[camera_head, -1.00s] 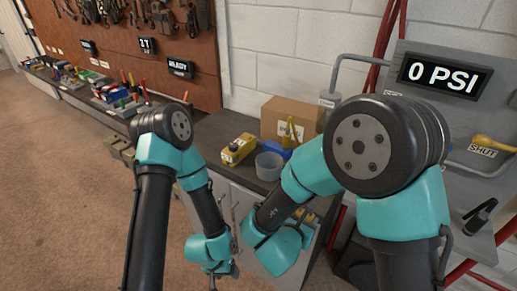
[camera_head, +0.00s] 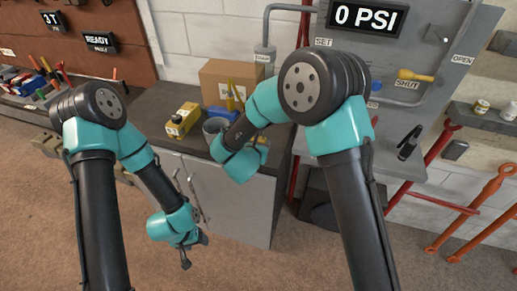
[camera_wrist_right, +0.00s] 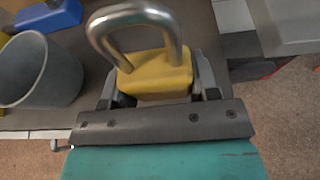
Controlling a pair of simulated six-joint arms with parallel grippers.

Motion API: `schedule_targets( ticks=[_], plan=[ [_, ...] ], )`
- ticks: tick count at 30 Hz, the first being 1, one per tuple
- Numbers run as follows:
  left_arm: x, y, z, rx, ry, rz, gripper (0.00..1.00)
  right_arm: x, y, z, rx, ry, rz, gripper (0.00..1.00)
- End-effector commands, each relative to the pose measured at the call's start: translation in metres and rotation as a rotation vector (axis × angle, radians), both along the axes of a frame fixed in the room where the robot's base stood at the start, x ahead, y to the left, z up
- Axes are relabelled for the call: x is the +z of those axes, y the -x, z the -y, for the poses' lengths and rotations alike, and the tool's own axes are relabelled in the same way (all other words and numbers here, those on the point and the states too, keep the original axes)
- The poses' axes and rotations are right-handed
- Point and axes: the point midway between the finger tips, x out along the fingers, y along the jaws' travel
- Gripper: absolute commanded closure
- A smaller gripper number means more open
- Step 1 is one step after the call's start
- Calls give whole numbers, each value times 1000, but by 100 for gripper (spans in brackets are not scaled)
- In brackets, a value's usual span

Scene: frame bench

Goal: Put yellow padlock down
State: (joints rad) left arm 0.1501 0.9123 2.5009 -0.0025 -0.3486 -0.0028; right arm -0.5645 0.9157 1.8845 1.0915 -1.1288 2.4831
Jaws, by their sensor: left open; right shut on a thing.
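In the right wrist view the yellow padlock (camera_wrist_right: 155,78), with its silver shackle up, sits between the fingers of my right gripper (camera_wrist_right: 158,92), which is shut on it. The padlock is over the dark bench top, close to the bench edge. In the head view my right wrist is at the front edge of the bench, and the padlock cannot be made out clearly there. My left gripper (camera_head: 193,250) is open and hangs low in front of the cabinet, away from the bench top.
On the bench top (camera_head: 160,100) stand a grey cup (camera_wrist_right: 40,70), a blue item (camera_wrist_right: 47,17), a yellow device (camera_head: 182,120) and a cardboard box (camera_head: 230,80). The cup is close left of the padlock in the wrist view. A grey panel with a 0 PSI display (camera_head: 366,17) stands at right.

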Motion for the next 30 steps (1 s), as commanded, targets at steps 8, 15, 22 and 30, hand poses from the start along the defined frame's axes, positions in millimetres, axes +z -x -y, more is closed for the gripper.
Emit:
schedule_targets(
  ticks=[8,15,22,30],
  plan=[
    [0,0,0,0,0,0,39,0,-6,0,1,1,0,74],
    [0,0,0,0,0,0,39,-1,-16,0,-2,-1,1,74],
    [0,0,0,0,0,0,39,-33,-14,0,0,2,-2,74],
    [0,0,0,0,0,0,39,-36,-14,0,0,0,1,74]
  ],
)
